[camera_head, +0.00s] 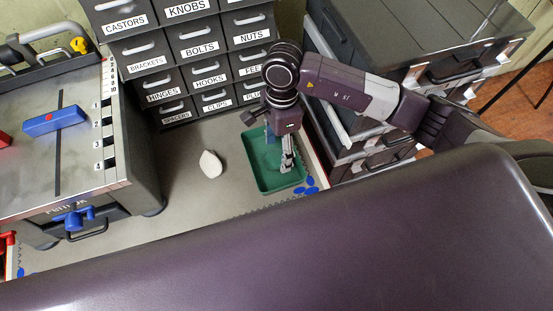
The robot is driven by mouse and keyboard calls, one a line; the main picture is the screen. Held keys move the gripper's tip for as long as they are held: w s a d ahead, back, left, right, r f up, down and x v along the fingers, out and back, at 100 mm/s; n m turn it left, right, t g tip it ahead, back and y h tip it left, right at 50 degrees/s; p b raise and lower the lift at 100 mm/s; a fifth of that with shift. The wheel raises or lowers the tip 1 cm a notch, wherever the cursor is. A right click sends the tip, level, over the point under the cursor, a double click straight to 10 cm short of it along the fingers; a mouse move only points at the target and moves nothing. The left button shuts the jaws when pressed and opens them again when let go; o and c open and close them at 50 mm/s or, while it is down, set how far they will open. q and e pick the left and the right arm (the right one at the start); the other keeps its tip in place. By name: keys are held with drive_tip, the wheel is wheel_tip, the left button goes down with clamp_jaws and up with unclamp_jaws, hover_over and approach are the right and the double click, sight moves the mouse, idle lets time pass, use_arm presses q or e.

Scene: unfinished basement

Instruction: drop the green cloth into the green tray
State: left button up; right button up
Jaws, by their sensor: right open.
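The green tray (262,178) lies on the grey worktop in front of the labelled drawers. My right gripper (287,163) points down over the tray, its fingers within the tray's outline. It is open; I see nothing held between its fingers. I cannot make out a separate green cloth; it may blend with the tray's green or be hidden by the gripper. My left gripper is not in view.
A white, rounded piece (210,164) lies on the worktop left of the tray. Several blue pieces (308,190) lie by the tray's near right corner. Labelled drawers (200,48) stand behind, a grey machine table (85,150) left, a dark cabinet (420,30) right.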

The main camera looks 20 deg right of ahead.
wheel_tip(320, 180, up, 11)
drive_tip(key=w+d, duration=0.1)
drive_tip(key=shift+w, duration=0.3)
drive_tip(key=shift+s, duration=0.1)
idle(0.3)
